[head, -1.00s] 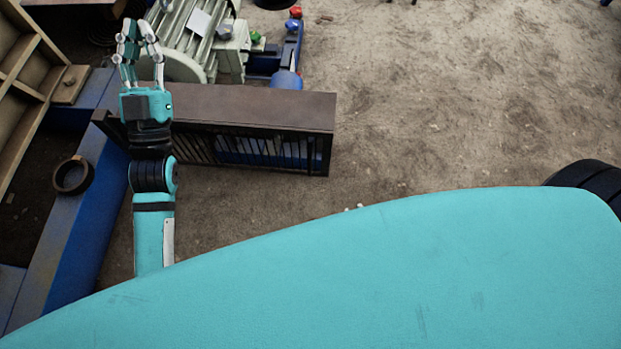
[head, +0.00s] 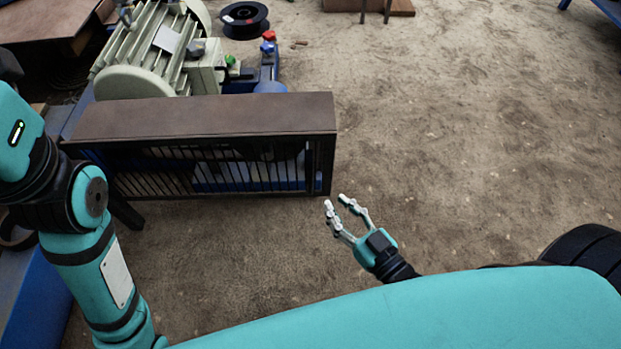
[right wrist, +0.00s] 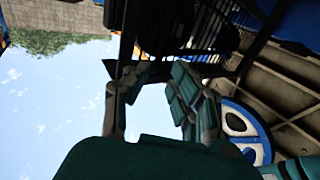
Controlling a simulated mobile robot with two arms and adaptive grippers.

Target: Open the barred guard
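The barred guard (head: 200,118) is a long dark brown box frame with a flat top and a row of thin vertical bars on its near face. It lies left of centre in the head view, in front of the motor. My right gripper (head: 340,203) is open and empty, just right of and nearer than the guard's lower right corner, apart from it. In the right wrist view the spread fingers (right wrist: 160,100) show with nothing between them, and dark bars stand above. My left arm fills the left side of the head view, hiding what is behind it; its gripper is not seen.
A pale ribbed motor (head: 150,50) and a blue part with a red knob (head: 268,48) stand behind the guard. A black spool (head: 244,18) lies farther back. A blue beam (head: 35,300) runs at lower left. Bare ground right of the guard is free.

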